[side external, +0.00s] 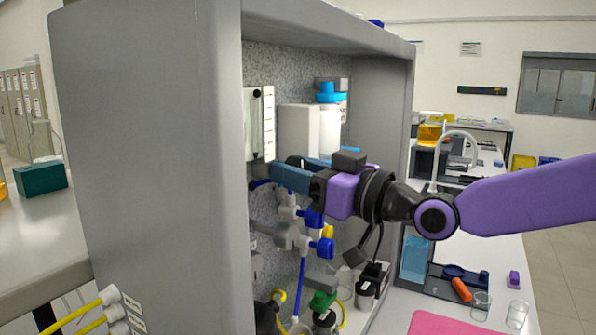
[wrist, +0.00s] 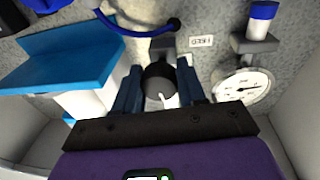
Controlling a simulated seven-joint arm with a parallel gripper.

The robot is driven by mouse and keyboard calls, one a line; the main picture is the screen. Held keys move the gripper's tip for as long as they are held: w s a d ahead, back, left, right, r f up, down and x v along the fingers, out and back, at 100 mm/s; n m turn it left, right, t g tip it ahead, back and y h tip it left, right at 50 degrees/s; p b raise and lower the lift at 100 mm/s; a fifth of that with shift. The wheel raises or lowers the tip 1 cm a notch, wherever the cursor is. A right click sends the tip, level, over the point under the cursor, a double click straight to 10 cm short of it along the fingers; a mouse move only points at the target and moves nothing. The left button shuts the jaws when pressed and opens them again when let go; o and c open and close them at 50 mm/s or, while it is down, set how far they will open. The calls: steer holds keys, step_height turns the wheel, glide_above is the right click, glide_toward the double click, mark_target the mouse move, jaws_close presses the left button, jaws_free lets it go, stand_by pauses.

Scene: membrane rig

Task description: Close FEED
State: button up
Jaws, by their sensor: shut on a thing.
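The FEED valve's black round knob (wrist: 159,80) is in the middle of the wrist view, with a white pointer mark on it. A small label (wrist: 201,41) beside it appears to read FEED, upside down. My gripper (wrist: 160,88) has one blue finger on each side of the knob and is shut on it. In the side external view my gripper (side external: 280,172) reaches into the grey cabinet from the right, its fingers near the back panel. The knob is hidden there behind the fingers and cabinet parts.
A round gauge (wrist: 243,88) sits close to the right of the fingers in the wrist view. A blue shelf-like part (wrist: 60,58) and a blue tube (wrist: 135,32) lie to the left. The cabinet's side wall (side external: 150,170) and blue-handled valves (side external: 322,247) below bound the space.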

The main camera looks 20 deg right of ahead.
steer(key=shift+m, duration=1.1)
steer(key=o, duration=1)
steer(key=v, duration=1.7)
steer(key=shift+s+r, duration=0.2)
steer(key=shift+s, duration=0.05)
